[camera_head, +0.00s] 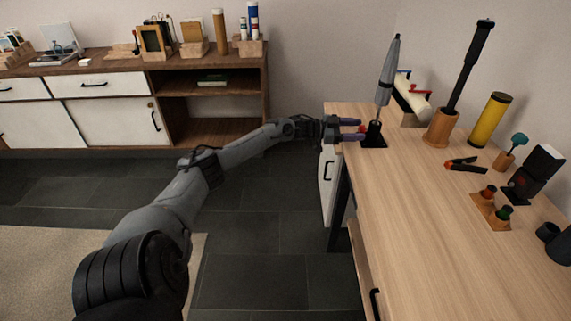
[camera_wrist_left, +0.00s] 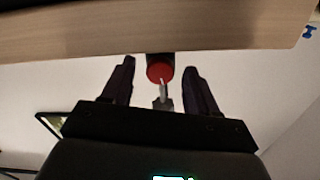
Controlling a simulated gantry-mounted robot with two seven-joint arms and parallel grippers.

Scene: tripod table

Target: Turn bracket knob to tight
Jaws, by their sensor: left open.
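The bracket (camera_head: 374,140) is a small black clamp at the far left edge of the wooden table (camera_head: 430,220), with a closed grey tripod (camera_head: 387,80) standing upright in it. The bracket knob (camera_wrist_left: 158,71) is red with a pale pointer and shows between my fingers in the left wrist view, below the table's edge in that picture. My left gripper (camera_head: 352,131) is open beside the bracket, one finger on each side of the knob with gaps visible. Whether the fingertips reach around the knob in depth is unclear. My right gripper is not in view.
A black-handled pole in a wooden holder (camera_head: 441,128), a yellow cylinder (camera_head: 489,119), orange-black pliers (camera_head: 466,165) and a small wooden block with knobs (camera_head: 491,208) stand or lie on the table. The table's middle front is clear. A sideboard (camera_head: 110,85) stands behind.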

